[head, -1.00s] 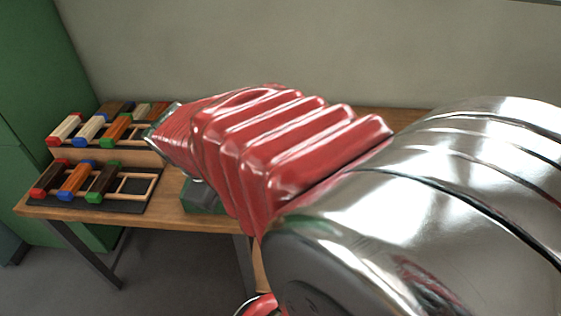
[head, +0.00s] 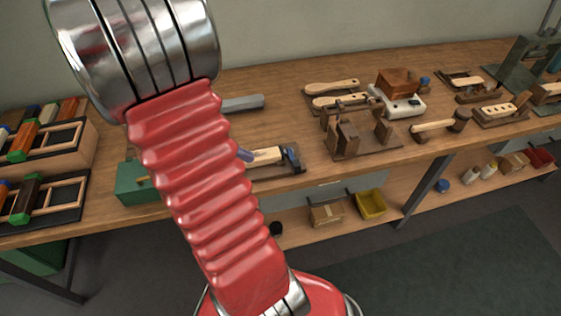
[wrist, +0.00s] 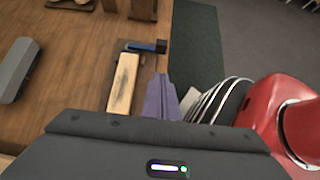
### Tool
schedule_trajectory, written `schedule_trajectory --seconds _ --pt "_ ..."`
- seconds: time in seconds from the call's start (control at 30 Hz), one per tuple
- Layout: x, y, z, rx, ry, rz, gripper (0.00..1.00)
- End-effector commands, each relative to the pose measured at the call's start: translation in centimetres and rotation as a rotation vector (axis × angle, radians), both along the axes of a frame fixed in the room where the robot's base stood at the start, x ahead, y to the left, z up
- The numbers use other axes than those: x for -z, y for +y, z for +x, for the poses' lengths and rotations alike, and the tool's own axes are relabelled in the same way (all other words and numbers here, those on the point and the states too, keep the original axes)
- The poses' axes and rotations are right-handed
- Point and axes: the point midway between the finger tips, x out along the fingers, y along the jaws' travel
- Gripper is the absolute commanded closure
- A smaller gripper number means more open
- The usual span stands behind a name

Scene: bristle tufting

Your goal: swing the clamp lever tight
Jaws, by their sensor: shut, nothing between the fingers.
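The clamp seems to be the dark fixture (head: 293,158) near the bench's front edge, with a blue part (head: 287,151) that may be its lever. A pale wooden block (head: 265,156) lies against it. In the wrist view the blue part (wrist: 147,46) lies across, just beyond the far end of the pale block (wrist: 122,84). My gripper (wrist: 161,92) shows as purple fingers, shut and empty, beside the block's right side and short of the blue part. In the head view only a purple tip (head: 245,155) shows past my red arm, which hides the rest.
A grey bar (head: 243,103) lies behind on the bench. A green box (head: 135,186) stands left of my arm. A brown wooden stand (head: 362,143) is to the right, with brushes and tools beyond. A yellow bin (head: 371,203) sits on the lower shelf.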

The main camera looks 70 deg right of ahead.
Motion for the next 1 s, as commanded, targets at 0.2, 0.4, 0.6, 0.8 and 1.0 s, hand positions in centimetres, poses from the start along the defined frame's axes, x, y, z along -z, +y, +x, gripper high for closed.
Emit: schedule_trajectory --seconds 0.2,0.4,0.6,0.8,1.0 --pt "0.0 0.0 0.0 0.001 -0.002 0.0 1.0" --pt "0.7 -0.3 -0.7 0.004 -0.001 0.0 1.0" --pt "2.4 -1.2 -2.3 0.004 -0.001 0.001 1.0" --pt "4.5 -2.4 -4.3 0.005 -0.001 0.001 1.0" --pt "6.6 -3.5 -6.2 0.006 0.0 0.002 1.0"
